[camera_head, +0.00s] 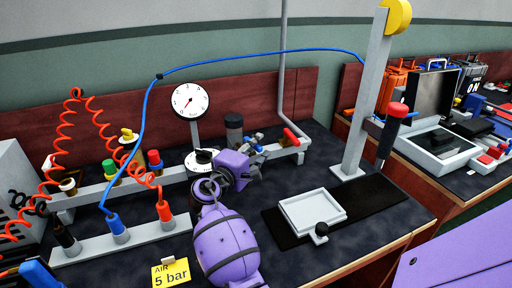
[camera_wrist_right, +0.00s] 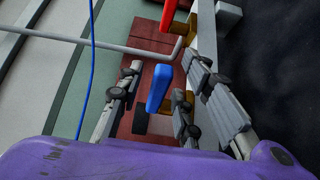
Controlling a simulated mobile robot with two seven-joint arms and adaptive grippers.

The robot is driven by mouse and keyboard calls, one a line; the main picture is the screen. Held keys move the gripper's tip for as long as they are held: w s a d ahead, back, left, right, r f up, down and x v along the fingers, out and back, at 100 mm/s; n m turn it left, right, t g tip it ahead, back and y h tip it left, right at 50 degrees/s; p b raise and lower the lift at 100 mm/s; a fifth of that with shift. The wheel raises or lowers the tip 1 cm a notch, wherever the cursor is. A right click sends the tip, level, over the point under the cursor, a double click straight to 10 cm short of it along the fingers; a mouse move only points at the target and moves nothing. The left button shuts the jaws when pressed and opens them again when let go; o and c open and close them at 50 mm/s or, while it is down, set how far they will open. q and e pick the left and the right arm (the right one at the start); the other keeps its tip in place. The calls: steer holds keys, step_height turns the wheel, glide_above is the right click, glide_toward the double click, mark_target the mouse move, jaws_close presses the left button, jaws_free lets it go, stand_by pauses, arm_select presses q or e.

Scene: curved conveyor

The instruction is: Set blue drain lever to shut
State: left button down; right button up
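The blue lever (camera_wrist_right: 158,88) shows in the right wrist view, with brass fittings behind and beside it. It stands between the fingers of my right gripper (camera_wrist_right: 166,78). Those fingers are spread, with a visible gap on the left of the lever; I cannot tell whether the right-hand fingers touch it. In the head view my right gripper (camera_head: 257,146) is at the pipe rail near the back of the bench and hides most of the lever. My left gripper is not in view.
A red lever (camera_head: 291,137) sits farther right on the rail (camera_head: 280,151); a dark cylinder (camera_head: 234,131) and a dial gauge (camera_head: 190,100) stand close by. A blue hose (camera_head: 250,56) arches above. A white tray (camera_head: 312,210) lies on the front right of the bench.

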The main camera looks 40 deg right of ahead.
steer(key=v, duration=1.2)
